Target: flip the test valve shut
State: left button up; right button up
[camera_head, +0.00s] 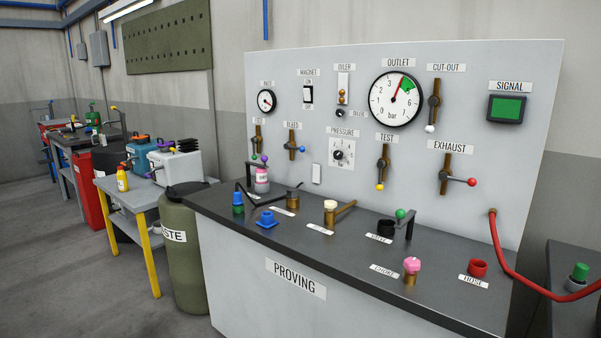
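The test valve (383,165) is on the grey upright panel (290,65), under its TEST label (387,138) and below the outlet gauge (396,99). It sits on a vertical brass pipe. Its dark lever points down along the pipe and ends in a yellow ball (380,187). Neither of my grippers is in view, and nothing touches the valve.
The exhaust valve (446,171), its lever pointing right to a red ball, is close on the right. The cut-out valve (434,100) is above. Several fittings stand on the dark proving bench top (340,260). A red hose (497,250) hangs at right.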

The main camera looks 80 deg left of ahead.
aim_at(381, 163)
jog(key=u, duration=2.1)
jog(key=i+j+u, duration=0.2)
jog(key=u, duration=0.15)
